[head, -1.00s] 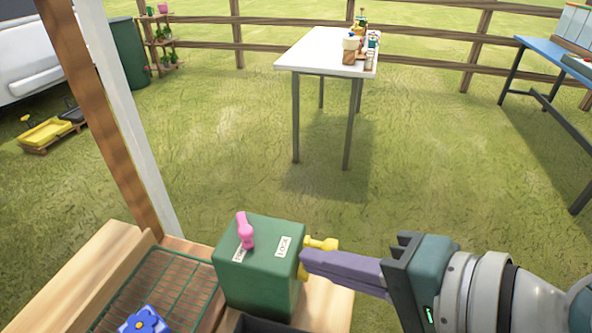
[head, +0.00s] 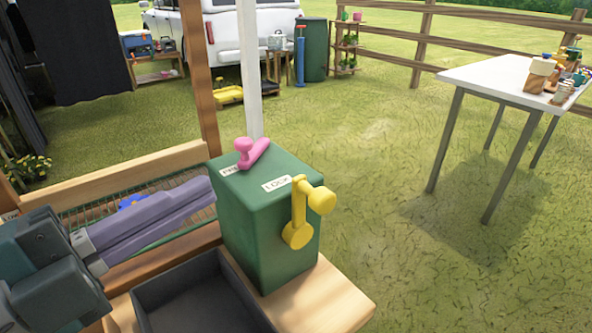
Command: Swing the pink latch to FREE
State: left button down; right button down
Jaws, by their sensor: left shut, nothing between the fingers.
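The pink latch (head: 257,153) lies on top of the green box (head: 268,215), a bar with a knob near its left end. That end is close to the partly covered FREE label (head: 230,170). The LOCK label (head: 277,184) is nearer the front right edge of the top. My left gripper (head: 208,194) is shut and empty, its purple fingers pointing right, with the tips close to the box's left side, below the latch. I cannot tell whether they touch the box. My right gripper is out of view.
A yellow crank (head: 299,215) sticks out from the box's right face. A dark tray (head: 195,300) lies in front of the box on the wooden bench (head: 310,300). A green wire rack (head: 90,212) with a blue flower (head: 132,202) lies behind my left gripper.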

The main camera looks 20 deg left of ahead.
aim_at(241, 181)
pick_arm(q)
jog(key=shift+s+d+m+h, duration=0.25)
jog(key=shift+s+m+h, duration=0.05)
jog(key=shift+m, duration=0.1)
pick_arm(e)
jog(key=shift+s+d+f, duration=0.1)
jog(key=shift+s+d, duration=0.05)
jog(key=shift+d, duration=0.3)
pick_arm(q)
jog(key=shift+a, duration=0.1)
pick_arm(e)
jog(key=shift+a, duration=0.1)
pick_arm(q)
jog(key=x, duration=1)
jog(key=shift+w+r, duration=0.1)
jog(key=shift+w, duration=0.15)
jog(key=a, duration=0.2)
jog(key=shift+w+a+f, duration=0.1)
jog(key=shift+a+f, duration=0.2)
jog(key=shift+f, duration=0.1)
jog(key=shift+w+a, duration=0.1)
jog(key=shift+a, duration=0.45)
jog(key=shift+a+f, duration=0.1)
jog(key=shift+a+m+g+h, duration=0.2)
jog(key=shift+m+g+h, duration=0.1)
jog(key=shift+h, duration=0.3)
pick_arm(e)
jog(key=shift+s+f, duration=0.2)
